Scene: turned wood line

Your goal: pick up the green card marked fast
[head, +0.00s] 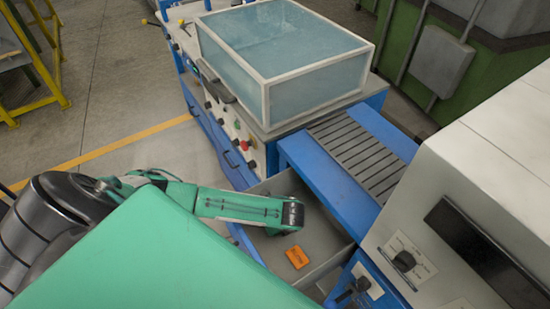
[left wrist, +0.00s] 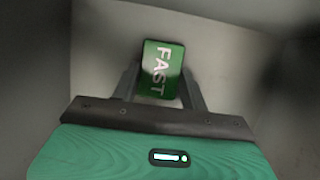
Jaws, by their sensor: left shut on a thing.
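The green card (left wrist: 162,70) with the white word FAST shows in the left wrist view, between the two dark fingers of my left gripper (left wrist: 161,88). The gripper is shut on it. In the head view my left arm reaches over an open grey drawer or bin (head: 322,222); its fingers and the green card are hidden there behind the arm. My right gripper is in neither view.
An orange card (head: 297,257) lies on the bin floor. A blue-framed roller conveyor (head: 350,150) runs just behind it. A clear-sided tank (head: 285,60) stands on the machine beyond, and a white cabinet with a knob (head: 475,190) stands right.

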